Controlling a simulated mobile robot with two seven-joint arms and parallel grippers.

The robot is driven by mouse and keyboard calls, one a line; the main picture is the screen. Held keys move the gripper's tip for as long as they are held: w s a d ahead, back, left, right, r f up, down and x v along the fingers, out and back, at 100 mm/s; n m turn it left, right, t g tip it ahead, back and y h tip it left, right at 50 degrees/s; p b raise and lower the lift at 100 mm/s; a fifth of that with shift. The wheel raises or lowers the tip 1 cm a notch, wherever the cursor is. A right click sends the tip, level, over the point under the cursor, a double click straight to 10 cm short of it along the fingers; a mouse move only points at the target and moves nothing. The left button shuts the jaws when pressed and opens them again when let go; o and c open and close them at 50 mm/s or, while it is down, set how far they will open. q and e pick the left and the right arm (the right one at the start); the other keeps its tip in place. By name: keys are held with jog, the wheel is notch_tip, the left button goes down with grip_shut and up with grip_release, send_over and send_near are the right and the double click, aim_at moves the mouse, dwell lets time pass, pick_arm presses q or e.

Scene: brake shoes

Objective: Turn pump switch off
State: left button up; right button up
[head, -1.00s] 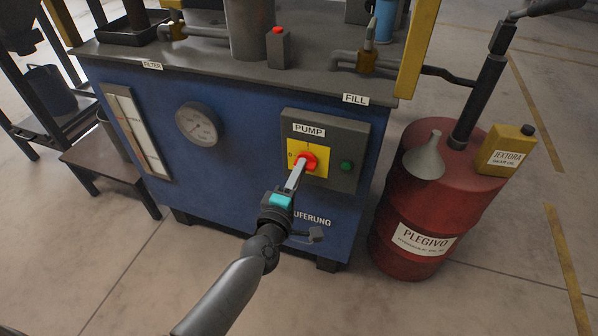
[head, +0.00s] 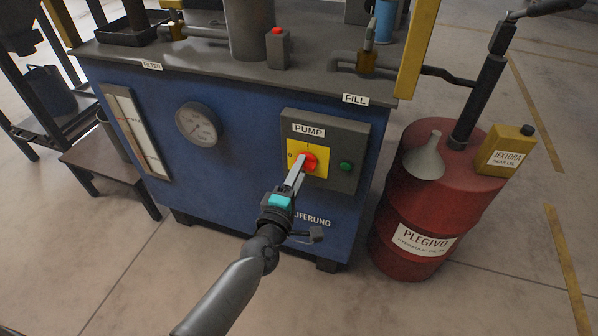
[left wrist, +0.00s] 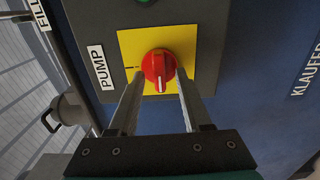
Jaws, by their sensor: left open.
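The pump switch is a red knob (head: 309,161) on a yellow plate (head: 296,148), set in a grey box labelled PUMP on the front of the blue unit. In the left wrist view the red knob (left wrist: 159,66) sits between my fingers. Its white mark points down in that view, which is toward the 0 side of the plate. My left gripper (head: 298,172) is open, with one finger on each side of the knob. I cannot tell whether the fingers touch it. My right gripper is not in view.
A green button (head: 346,166) sits right of the knob on the same box. A red drum (head: 430,215) with a funnel (head: 425,158) and a yellow oil can (head: 505,150) stands to the right. A pressure gauge (head: 198,125) is on the left front. Floor in front is clear.

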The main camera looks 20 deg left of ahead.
pick_arm(q)
jog(key=s+p, duration=0.3)
jog(key=s, duration=1.2)
jog(key=shift+a, duration=0.25)
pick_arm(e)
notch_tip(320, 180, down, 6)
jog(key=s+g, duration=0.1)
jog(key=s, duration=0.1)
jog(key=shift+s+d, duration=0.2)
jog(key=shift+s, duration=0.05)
pick_arm(q)
jog(key=shift+s, duration=0.1)
